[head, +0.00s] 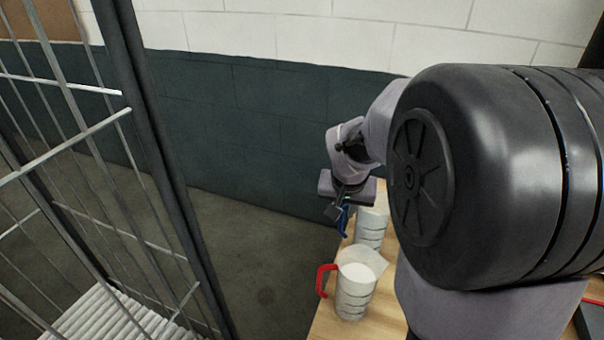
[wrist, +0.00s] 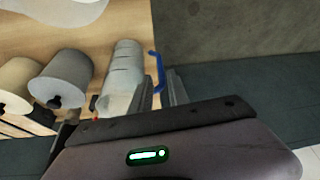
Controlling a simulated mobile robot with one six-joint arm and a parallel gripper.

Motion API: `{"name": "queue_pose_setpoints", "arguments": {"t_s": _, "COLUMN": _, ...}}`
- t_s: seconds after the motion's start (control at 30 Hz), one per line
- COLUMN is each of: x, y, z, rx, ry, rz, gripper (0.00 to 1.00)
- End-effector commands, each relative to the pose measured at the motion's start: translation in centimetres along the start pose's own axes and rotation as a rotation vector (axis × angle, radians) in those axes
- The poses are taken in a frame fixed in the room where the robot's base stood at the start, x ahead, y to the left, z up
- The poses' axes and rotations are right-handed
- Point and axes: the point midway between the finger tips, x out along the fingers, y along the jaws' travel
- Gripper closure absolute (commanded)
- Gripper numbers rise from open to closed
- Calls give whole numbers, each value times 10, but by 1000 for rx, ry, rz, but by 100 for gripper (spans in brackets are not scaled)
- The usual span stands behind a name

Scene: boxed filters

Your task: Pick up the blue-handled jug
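The blue-handled jug (head: 371,228) is a pale, ringed measuring jug standing on the wooden table, partly hidden by my arm in the head view. In the wrist view the jug (wrist: 124,68) shows with its blue handle (wrist: 157,66) on its right side. My gripper (head: 338,212) is at the handle. In the wrist view its fingers (wrist: 160,92) lie on either side of the lower end of the handle and look slightly apart. Whether they touch the handle cannot be seen.
A similar jug with a red handle (head: 355,283) stands nearer on the table (head: 323,322). Grey (wrist: 66,77) and tan (wrist: 16,82) rolls lie near the blue-handled jug in the wrist view. A wire cage (head: 150,150) stands at left, with open floor between.

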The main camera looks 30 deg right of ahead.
Motion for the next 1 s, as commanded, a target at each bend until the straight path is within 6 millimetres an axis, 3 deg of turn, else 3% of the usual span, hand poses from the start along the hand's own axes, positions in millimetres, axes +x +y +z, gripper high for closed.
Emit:
{"name": "queue_pose_setpoints", "arguments": {"t_s": 0.3, "x": 57, "y": 0, "z": 2, "rx": 0, "ry": -2, "rz": 0, "gripper": 78}}
{"name": "queue_pose_setpoints", "arguments": {"t_s": 0.4, "x": 68, "y": 0, "z": 1, "rx": 0, "ry": -1, "rz": 0, "gripper": 78}}
{"name": "queue_pose_setpoints", "arguments": {"t_s": 0.63, "x": 69, "y": 0, "z": 0, "rx": 0, "ry": 0, "rz": -1, "gripper": 78}}
{"name": "queue_pose_setpoints", "arguments": {"t_s": 0.73, "x": 68, "y": 0, "z": 0, "rx": 0, "ry": 0, "rz": -1, "gripper": 98}}
{"name": "queue_pose_setpoints", "arguments": {"t_s": 1.0, "x": 68, "y": 0, "z": 0, "rx": 0, "ry": 0, "rz": -1, "gripper": 100}}
